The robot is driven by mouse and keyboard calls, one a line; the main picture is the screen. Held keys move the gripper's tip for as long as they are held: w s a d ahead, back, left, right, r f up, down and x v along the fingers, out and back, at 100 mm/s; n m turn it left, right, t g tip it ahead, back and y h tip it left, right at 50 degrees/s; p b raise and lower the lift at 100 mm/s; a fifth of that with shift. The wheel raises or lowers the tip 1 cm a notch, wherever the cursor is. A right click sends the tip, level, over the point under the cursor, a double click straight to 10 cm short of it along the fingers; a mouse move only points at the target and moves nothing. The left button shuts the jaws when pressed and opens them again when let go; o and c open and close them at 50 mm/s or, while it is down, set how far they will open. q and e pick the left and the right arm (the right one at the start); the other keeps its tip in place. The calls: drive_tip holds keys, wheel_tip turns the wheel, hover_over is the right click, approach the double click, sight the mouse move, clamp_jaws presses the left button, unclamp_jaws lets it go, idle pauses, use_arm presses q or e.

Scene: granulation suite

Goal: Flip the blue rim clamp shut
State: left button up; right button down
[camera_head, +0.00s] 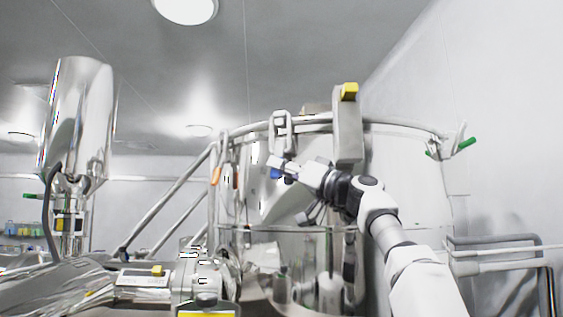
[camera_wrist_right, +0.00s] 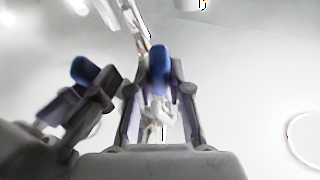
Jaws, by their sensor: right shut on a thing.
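The blue rim clamp (camera_head: 283,122) hangs on the rim of the big steel vessel, with its blue tip (camera_head: 276,173) low against the vessel wall. My right gripper (camera_head: 281,168) reaches in from the lower right and is at this blue tip. In the right wrist view the blue tip (camera_wrist_right: 158,68) sits between the two fingers of my right gripper (camera_wrist_right: 159,92), which is shut on it. A second blue tip with grey parts to its left looks like a reflection in the steel. My left gripper is not in view.
The steel vessel (camera_head: 395,170) carries other clamps: a yellow-tipped one (camera_head: 348,92) standing above the rim, a green-tipped one (camera_head: 467,143) swung out at right, and an orange-tipped one (camera_head: 215,176) at left. Steel rails (camera_head: 165,200) and a tall cylinder (camera_head: 75,115) stand left.

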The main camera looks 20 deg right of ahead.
drive_tip(key=shift+s+d+r, duration=0.1)
drive_tip(key=shift+s+r, duration=0.1)
drive_tip(key=shift+r, duration=0.2)
drive_tip(key=c, duration=1.2)
unclamp_jaws()
drive_tip(key=shift+o, duration=0.6)
drive_tip(key=shift+w+a+f, duration=0.2)
drive_tip(key=shift+w+a, duration=0.05)
drive_tip(key=shift+a, duration=0.05)
drive_tip(key=shift+d+f, duration=0.1)
drive_tip(key=shift+f, duration=0.05)
